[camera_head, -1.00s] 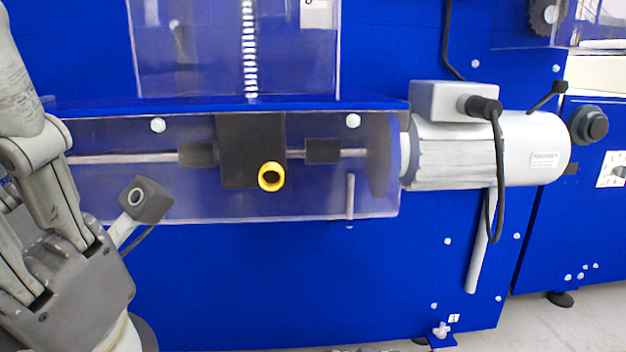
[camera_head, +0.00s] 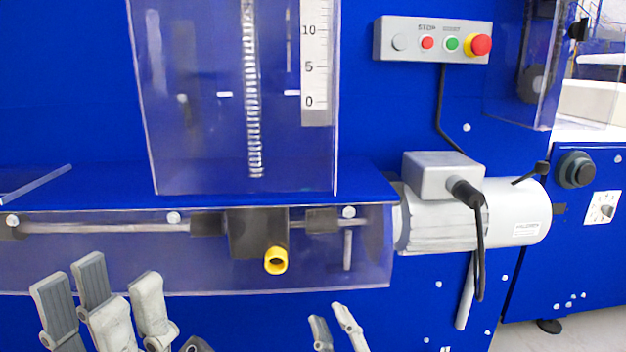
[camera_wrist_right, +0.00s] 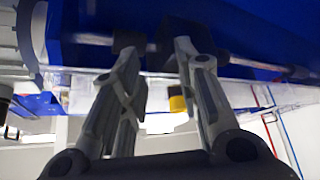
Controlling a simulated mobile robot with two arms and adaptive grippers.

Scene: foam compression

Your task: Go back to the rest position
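My left gripper (camera_head: 107,292) is at the lower left of the head view, its grey fingers pointing up and spread apart with nothing between them. In the right wrist view my right gripper (camera_wrist_right: 158,55) has two grey fingers apart with an empty gap. No object is held by either gripper. Most of both arms is out of the head view.
The blue machine (camera_head: 400,318) fills the background. It carries a clear guard (camera_head: 100,260) over a shaft, a yellow-rimmed knob (camera_head: 276,261), a grey motor (camera_head: 440,222), a scale (camera_head: 316,60) and a button box (camera_head: 390,42). Bare floor (camera_head: 585,325) shows at lower right.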

